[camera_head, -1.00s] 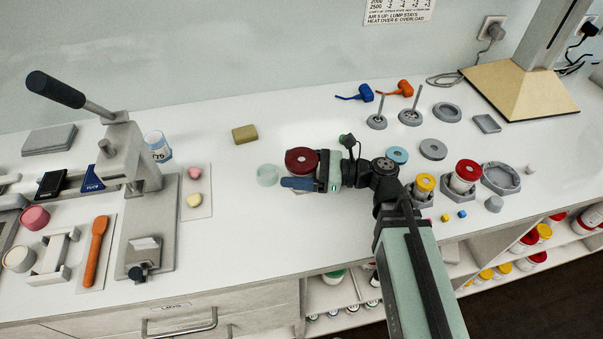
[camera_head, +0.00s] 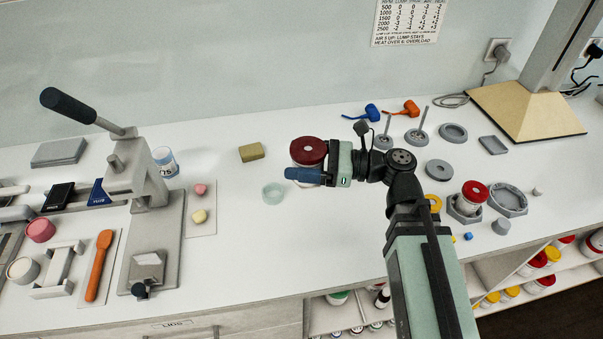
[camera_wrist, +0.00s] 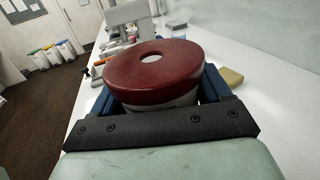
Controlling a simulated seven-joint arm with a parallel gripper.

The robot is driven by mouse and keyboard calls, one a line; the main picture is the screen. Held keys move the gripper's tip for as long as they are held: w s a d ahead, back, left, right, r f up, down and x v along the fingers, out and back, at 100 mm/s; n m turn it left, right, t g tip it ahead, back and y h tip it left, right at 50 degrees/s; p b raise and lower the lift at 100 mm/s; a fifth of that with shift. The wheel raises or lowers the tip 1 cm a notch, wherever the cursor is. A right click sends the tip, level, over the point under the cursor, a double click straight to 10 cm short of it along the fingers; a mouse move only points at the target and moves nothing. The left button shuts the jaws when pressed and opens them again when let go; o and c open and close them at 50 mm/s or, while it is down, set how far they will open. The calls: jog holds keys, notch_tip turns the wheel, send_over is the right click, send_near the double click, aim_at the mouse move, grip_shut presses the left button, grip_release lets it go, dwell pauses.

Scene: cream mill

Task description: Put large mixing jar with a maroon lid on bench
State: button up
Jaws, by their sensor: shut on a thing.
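The large mixing jar with a maroon lid (camera_head: 309,149) is held over the white bench (camera_head: 330,235), near its middle. Its lid has a pale round spot in the centre. In the wrist view the jar (camera_wrist: 155,72) sits upright between the two blue fingers, with a strip of its pale body showing below the lid. My gripper (camera_head: 305,174) is shut on the jar. The jar's base is hidden, so I cannot tell whether it touches the bench.
A translucent ring-shaped cup (camera_head: 273,193) stands just left of the jar. A yellowish block (camera_head: 251,152) lies behind it to the left. A grey lever press (camera_head: 140,180) stands further left. A red-lidded jar (camera_head: 472,197) in a grey holder is at right. The front middle of the bench is clear.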

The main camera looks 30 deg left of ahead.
notch_tip(320, 180, up, 9)
jog(key=shift+r, duration=0.1)
dwell(0.4)
